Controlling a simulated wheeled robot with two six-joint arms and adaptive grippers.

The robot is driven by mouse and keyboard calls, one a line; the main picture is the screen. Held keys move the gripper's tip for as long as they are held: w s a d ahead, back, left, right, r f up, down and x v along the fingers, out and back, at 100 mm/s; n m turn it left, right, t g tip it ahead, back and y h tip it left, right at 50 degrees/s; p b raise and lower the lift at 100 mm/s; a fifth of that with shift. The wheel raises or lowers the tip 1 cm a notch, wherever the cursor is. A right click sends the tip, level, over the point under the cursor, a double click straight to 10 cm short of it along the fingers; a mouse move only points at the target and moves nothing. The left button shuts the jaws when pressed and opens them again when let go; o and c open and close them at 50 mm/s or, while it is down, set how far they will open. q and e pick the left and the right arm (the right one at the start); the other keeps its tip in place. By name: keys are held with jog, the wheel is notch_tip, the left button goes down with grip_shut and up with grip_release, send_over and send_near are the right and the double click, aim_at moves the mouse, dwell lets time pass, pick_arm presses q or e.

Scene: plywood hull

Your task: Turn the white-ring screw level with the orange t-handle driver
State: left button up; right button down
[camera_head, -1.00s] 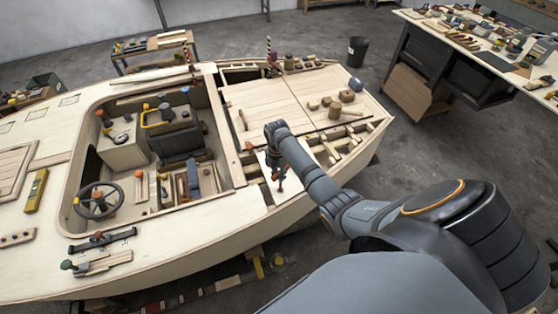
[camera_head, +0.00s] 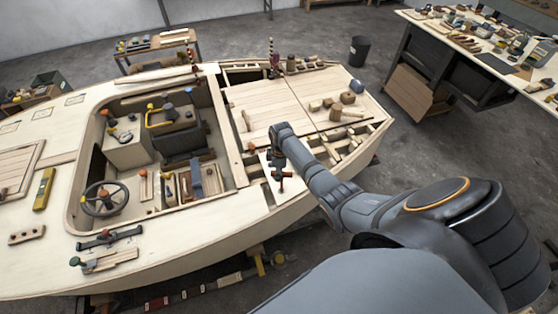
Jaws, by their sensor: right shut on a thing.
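My right gripper (camera_head: 279,164) points down over the pale deck strip near the hull's right-hand edge. It is shut on the orange t-handle driver (camera_head: 282,174), of which only small orange-red parts show below the fingers. The driver looks roughly upright, with its lower end close to the deck panel (camera_head: 268,166). The white-ring screw cannot be made out; it is too small or hidden by the gripper and driver. I cannot tell whether the driver touches a screw. My left gripper is not in view.
The open cockpit with a steering wheel (camera_head: 104,198) and a dark seat (camera_head: 178,135) lies to the left. Wooden blocks and a mallet (camera_head: 342,112) rest on the deck beyond. A yellow level (camera_head: 44,188) lies far left. A cluttered workbench (camera_head: 480,50) stands at the back right.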

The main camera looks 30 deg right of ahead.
jog(key=shift+m, duration=0.3)
